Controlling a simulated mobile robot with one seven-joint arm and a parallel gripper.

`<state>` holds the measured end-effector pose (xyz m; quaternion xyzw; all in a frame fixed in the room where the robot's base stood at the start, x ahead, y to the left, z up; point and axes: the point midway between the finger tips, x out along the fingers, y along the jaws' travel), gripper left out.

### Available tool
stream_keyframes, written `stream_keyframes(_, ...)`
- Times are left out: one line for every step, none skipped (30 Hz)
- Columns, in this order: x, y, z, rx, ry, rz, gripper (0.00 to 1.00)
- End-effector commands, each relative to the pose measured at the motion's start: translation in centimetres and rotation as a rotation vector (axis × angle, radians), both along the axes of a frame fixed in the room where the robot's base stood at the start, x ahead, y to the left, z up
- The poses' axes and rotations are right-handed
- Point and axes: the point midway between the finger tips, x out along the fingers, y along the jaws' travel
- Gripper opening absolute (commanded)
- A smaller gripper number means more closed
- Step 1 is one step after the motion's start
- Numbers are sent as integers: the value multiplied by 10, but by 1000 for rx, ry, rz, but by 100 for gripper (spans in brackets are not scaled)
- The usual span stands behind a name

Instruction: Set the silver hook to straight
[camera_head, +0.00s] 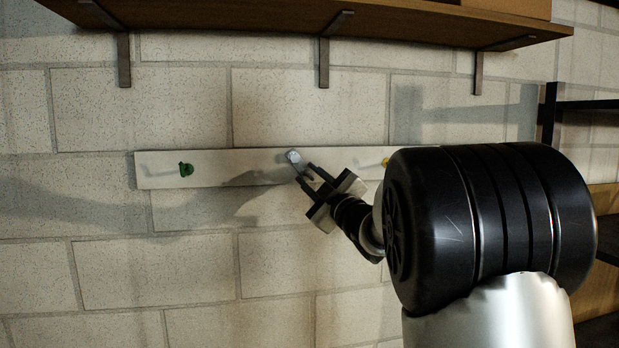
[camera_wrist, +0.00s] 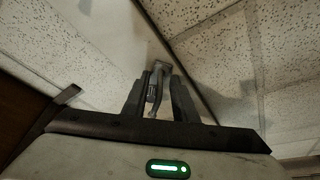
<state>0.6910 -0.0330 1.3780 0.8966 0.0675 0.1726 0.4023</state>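The silver hook (camera_head: 293,157) is mounted near the middle of a white rail on the wall. In the head view it looks tilted, its lower end leaning to the right toward my gripper (camera_head: 308,174). In the wrist view the silver hook (camera_wrist: 154,105) runs between the two fingers of my gripper (camera_wrist: 160,82). The fingers stand apart on either side of it. The left finger looks close to the hook, and a gap shows on the right. Whether either finger touches it is unclear.
The white rail (camera_head: 235,168) also carries a green hook (camera_head: 186,169) at left and a yellow hook (camera_head: 386,162) at right, partly behind my arm. A wooden shelf (camera_head: 230,20) on metal brackets hangs above. A dark rack (camera_head: 585,105) stands at right. The wall below the rail is clear.

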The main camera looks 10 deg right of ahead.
Motion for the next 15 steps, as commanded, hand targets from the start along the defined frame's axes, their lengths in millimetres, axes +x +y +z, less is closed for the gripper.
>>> stream_keyframes(0, 0, 0, 0, 0, 0, 26)
stream_keyframes(0, 0, 0, 0, 0, 0, 26)
stream_keyframes(0, 0, 0, 0, 0, 0, 26)
stream_keyframes(0, 0, 0, 0, 0, 0, 26)
stream_keyframes(0, 0, 0, 0, 0, 0, 26)
stream_keyframes(0, 0, 0, 0, 0, 0, 22)
stream_keyframes(0, 0, 0, 0, 0, 0, 17)
stream_keyframes(0, 0, 0, 0, 0, 0, 12)
stream_keyframes(0, 0, 0, 0, 0, 0, 5)
stream_keyframes(0, 0, 0, 0, 0, 0, 0)
stream_keyframes(0, 0, 0, 0, 0, 0, 0)
stream_keyframes(0, 0, 0, 0, 0, 0, 0)
stream_keyframes(0, 0, 0, 0, 0, 0, 0)
stream_keyframes(0, 0, 0, 0, 0, 0, 0)
stream_keyframes(0, 0, 0, 1, 0, 0, 0)
